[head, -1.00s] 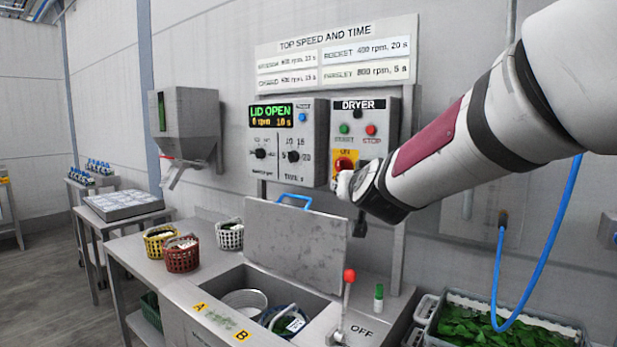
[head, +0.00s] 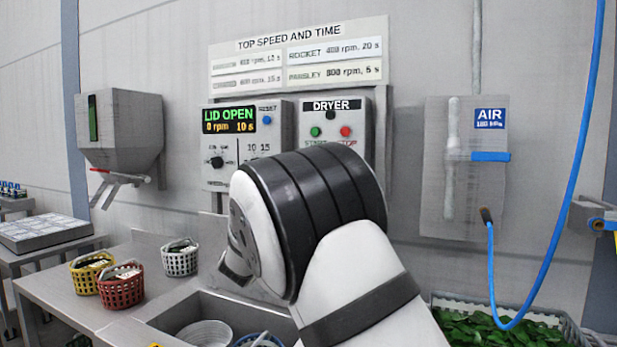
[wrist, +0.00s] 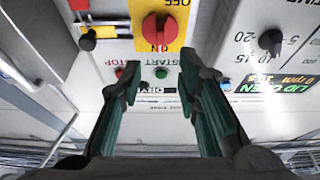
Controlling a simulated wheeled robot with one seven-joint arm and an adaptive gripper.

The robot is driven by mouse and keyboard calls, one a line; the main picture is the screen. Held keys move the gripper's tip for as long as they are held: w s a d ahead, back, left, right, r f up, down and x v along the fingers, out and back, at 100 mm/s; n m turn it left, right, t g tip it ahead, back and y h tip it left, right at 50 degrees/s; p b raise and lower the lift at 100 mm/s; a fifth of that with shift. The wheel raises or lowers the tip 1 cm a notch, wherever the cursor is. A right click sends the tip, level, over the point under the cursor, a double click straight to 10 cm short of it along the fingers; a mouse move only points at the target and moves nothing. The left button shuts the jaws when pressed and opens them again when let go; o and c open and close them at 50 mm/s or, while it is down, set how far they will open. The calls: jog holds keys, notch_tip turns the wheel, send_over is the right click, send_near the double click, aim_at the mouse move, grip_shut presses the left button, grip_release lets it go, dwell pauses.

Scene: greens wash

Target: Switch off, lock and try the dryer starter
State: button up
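The dryer starter (head: 360,108) is a grey wall box with a black DRYER label, a green START button and a red STOP button. My arm hides its lower part in the head view. The wrist view shows it upside down: a red rotary knob (wrist: 158,27) on a yellow plate (wrist: 178,42), with ON and OFF lettering. The knob's bar appears to lie toward ON. My gripper (wrist: 153,72) is open and empty, its two green-lined fingers apart in front of the starter face. The knob shows beyond the fingertips, apart from them. My gripper is hidden in the head view.
The dryer control panel (head: 217,160) beside the starter reads LID OPEN, 0 rpm. Baskets (head: 122,288) stand on the steel bench at left. An air panel (head: 462,185) with a blue hose (head: 545,270) is at right. A crate of greens (head: 565,322) is below it.

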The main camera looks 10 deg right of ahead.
jog(key=x, duration=1)
jog(key=shift+w, duration=0.15)
jog(key=shift+d+r, duration=0.1)
jog(key=shift+c, duration=0.6)
grip_shut()
